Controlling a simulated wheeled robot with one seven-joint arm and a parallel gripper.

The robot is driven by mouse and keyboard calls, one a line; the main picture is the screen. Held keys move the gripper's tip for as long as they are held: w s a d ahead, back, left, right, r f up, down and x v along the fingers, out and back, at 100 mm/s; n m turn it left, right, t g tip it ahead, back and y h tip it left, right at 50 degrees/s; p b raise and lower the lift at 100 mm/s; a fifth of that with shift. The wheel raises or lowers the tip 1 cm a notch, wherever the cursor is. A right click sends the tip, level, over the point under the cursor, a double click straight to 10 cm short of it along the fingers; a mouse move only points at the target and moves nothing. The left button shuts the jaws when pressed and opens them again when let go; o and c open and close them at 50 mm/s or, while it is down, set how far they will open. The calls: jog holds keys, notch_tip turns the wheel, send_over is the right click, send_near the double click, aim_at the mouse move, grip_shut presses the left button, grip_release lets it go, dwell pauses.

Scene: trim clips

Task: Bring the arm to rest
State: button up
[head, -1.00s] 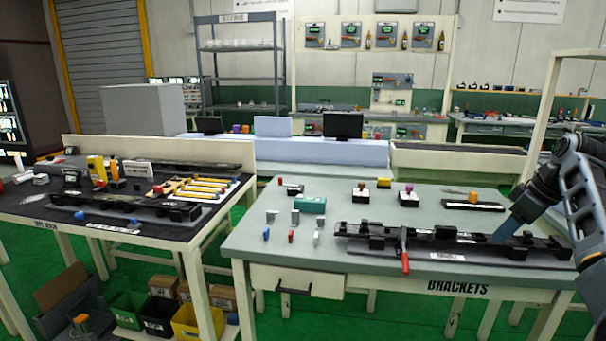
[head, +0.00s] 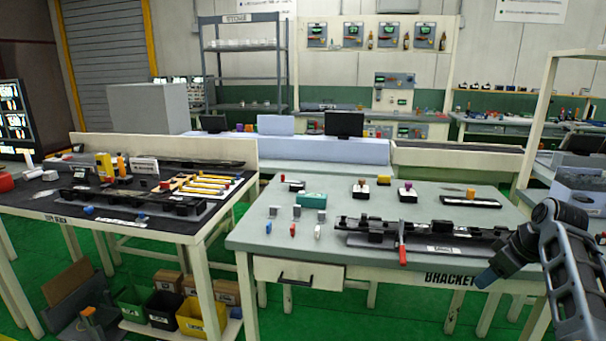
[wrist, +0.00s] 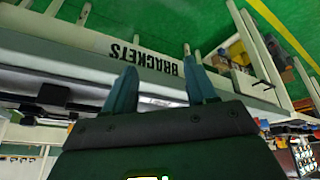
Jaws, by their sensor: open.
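My arm shows at the right edge of the head view, folded beside the brackets table (head: 300,220). My gripper (head: 487,281) is at its lower end, pointing down and left, just off the table's front right edge. In the wrist view my gripper (wrist: 160,85) shows two blue-grey fingers spread apart with nothing between them. The table's front edge with the upside-down BRACKETS label (wrist: 146,60) lies beyond the fingertips.
A black fixture rail (head: 440,236) with a red-handled clamp (head: 403,250) lies along the table's front. Small clips and blocks stand behind it. A darker table (head: 60,207) stands at the left. Green floor (head: 390,322) is clear in front.

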jog(key=s+a+f+m+t+h, duration=0.1)
jog(key=s+a+f, duration=0.45)
jog(key=f, duration=0.25)
jog(key=s+a+f+m+t+h, duration=0.1)
jog(key=s+a+f, duration=0.4)
jog(key=f, duration=0.4)
jog(key=s+a+f+m+t, duration=0.1)
jog(key=s+a+f, duration=0.15)
jog(key=s, duration=0.45)
jog(key=s+a+f+t, duration=0.1)
jog(key=s+a, duration=0.3)
jog(key=s, duration=0.4)
jog(key=s+a+r+t, duration=0.2)
jog(key=s+a+r, duration=0.15)
jog(key=s, duration=0.55)
jog(key=s+a+r+t, duration=0.1)
jog(key=s+a+r, duration=0.2)
jog(key=s+r, duration=0.35)
jog(key=s+a+r+m+t, duration=0.1)
jog(key=s+a+r+t, duration=0.2)
jog(key=s+r, duration=0.9)
notch_tip(320, 180, up, 3)
jog(key=shift+s+a+f+m+y, duration=0.1)
jog(key=shift+s+a+m+y, duration=0.05)
jog(key=shift+a+m+y, duration=0.2)
jog(key=shift+c, duration=0.3)
